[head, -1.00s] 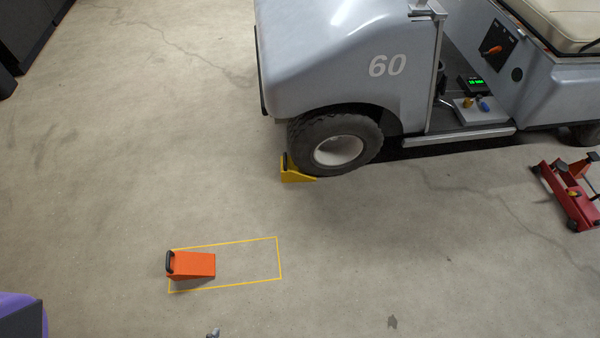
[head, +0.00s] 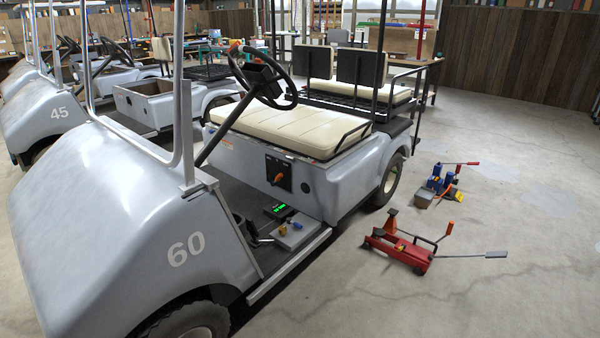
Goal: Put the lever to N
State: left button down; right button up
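An orange lever (head: 279,177) sits on a dark selector plate (head: 280,171) on the grey side panel below the seat of cart 60 (head: 105,190). The lever is small here, and I cannot read which letter it points to. Neither of my grippers is in the head view.
A red floor jack (head: 400,250) with a long handle stands on the floor right of the cart. Blue and red gear (head: 440,183) lies behind it. Cart 45 (head: 50,115) stands at the left. Concrete floor (head: 480,300) is clear at the front right.

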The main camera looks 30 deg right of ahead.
aim_at(280, 175)
jog(key=i+l+z, duration=0.1)
jog(key=i+z, duration=0.3)
jog(key=i+j+z, duration=0.15)
jog(key=i+z, duration=0.2)
jog(key=i, duration=0.25)
